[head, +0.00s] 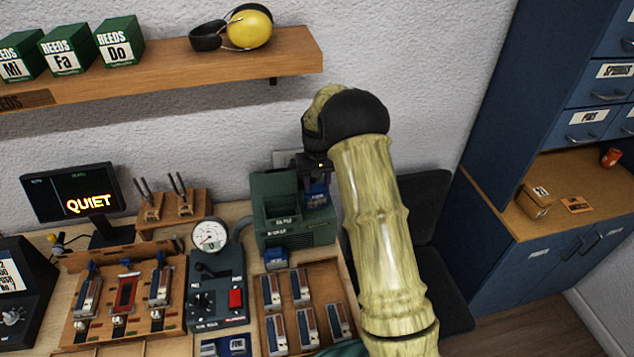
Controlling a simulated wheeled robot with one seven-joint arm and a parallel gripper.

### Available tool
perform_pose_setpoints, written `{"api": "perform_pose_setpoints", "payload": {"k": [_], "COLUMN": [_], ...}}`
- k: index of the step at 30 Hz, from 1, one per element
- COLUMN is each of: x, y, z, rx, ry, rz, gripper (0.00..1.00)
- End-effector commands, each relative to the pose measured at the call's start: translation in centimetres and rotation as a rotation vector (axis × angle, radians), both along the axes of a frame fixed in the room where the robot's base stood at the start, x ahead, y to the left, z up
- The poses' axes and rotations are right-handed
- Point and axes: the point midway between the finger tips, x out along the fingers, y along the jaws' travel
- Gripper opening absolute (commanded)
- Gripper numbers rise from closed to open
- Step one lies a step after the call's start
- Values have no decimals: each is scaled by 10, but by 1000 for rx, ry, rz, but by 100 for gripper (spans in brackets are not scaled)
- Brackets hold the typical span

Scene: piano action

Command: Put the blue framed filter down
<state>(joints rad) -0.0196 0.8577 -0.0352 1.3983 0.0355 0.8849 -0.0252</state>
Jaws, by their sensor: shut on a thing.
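My gripper (318,172) is at the end of my bamboo-like arm, pointing down beside the right side of a green machine (290,233). It is shut on the blue framed filter (317,191), of which a small blue part shows just below the dark gripper body. The fingertips are small and partly hidden in shadow. I cannot tell whether the filter touches the green machine or anything under it. The green machine has an open hollow in its top and a vent grille low on its front.
A gauge (210,235) stands on a grey control box (216,285) left of the machine. A wooden tray (333,275) with several reed blocks lies in front. A wooden shelf (200,68) hangs above. A dark chair (428,215) is behind my arm.

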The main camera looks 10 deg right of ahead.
Motion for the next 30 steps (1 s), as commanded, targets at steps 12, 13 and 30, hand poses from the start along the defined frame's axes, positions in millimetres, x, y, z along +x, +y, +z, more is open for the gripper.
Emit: {"api": "perform_pose_setpoints", "payload": {"k": [12, 13, 30], "x": [0, 0, 1], "y": [1, 1, 0], "z": [-2, -2, 64], "rx": [0, 0, -1], "ry": [1, 1, -3], "rz": [1, 1, 1], "gripper": [63, 63, 63]}}
